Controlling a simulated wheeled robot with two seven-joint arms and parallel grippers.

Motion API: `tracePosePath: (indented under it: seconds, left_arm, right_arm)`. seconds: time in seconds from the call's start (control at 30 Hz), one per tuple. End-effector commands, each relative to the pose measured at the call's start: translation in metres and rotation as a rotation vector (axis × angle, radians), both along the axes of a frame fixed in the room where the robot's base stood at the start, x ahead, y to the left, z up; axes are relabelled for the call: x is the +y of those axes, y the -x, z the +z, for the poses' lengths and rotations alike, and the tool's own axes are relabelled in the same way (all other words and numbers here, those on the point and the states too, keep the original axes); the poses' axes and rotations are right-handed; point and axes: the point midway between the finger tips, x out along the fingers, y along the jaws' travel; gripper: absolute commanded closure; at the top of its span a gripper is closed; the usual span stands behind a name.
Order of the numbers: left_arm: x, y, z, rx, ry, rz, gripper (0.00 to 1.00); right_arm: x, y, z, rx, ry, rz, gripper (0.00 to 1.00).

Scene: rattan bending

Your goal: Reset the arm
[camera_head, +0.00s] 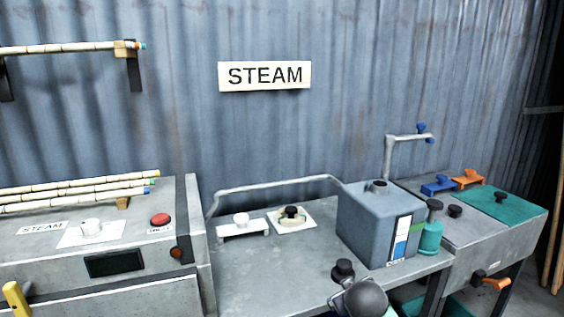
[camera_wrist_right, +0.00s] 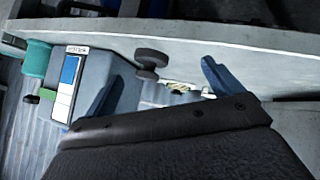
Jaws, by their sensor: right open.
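My right gripper (camera_wrist_right: 160,92) shows in the right wrist view, its dark blue fingers apart and nothing seen between them. In the head view a dark grey rounded part, which seems to be my right arm, shows at the bottom edge in front of the metal bench (camera_head: 270,270). The grey tank (camera_head: 375,222) with a blue and white label stands on that bench, and it also shows in the right wrist view (camera_wrist_right: 105,75). A black knob (camera_head: 343,268) stands near the bench's front edge. My left gripper is not in view.
The steam box (camera_head: 60,262) at left carries several rattan poles (camera_head: 80,188), a red button (camera_head: 160,220) and a yellow handle (camera_head: 15,298). A teal bottle (camera_head: 431,238) stands beside the tank. A bench at right holds a teal mat (camera_head: 505,205) and blue and orange clamps (camera_head: 468,179).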

Motion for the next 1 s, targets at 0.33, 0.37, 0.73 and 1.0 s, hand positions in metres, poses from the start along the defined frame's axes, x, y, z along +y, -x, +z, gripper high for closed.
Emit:
tracePosePath:
  seconds: [0.33,0.37,0.73,1.0]
  left_arm:
    - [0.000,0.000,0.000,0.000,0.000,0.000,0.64]
    - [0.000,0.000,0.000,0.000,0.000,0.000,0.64]
    - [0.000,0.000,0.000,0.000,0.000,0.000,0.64]
    - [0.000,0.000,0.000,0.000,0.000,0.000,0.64]
  right_arm:
    - [0.005,0.087,-0.116,0.220,-0.147,-0.049,0.08]
    - [0.005,0.095,-0.125,0.238,-0.156,-0.057,0.08]
    - [0.007,0.215,-0.232,0.469,-0.236,-0.145,0.08]
    - [0.021,0.317,-0.292,0.642,-0.269,-0.183,0.08]
